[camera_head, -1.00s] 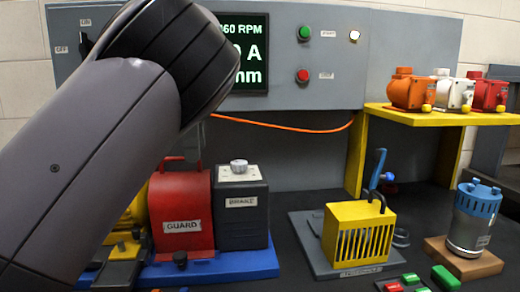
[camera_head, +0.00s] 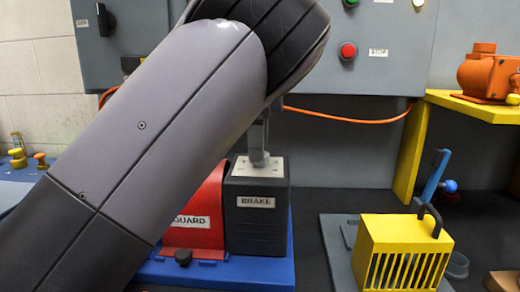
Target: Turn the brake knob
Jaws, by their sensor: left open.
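The brake box (camera_head: 256,225) is a dark block labelled BRAKE, with a light metal plate on top, standing on the blue base (camera_head: 225,270). My left arm comes in from the left across the view. My left gripper (camera_head: 260,160) points down just above the plate, at the place of the knob. Its jaws are open. The knob itself is hidden or merges with the grey fingers, so I cannot tell whether they touch it. My right gripper is not in view.
The red guard (camera_head: 190,222) stands directly left of the brake box, partly behind my arm. A yellow slotted cage (camera_head: 405,250) with a black shackle stands at the right. An orange cable (camera_head: 345,118) hangs behind. A yellow shelf (camera_head: 470,107) carries an orange motor (camera_head: 488,75).

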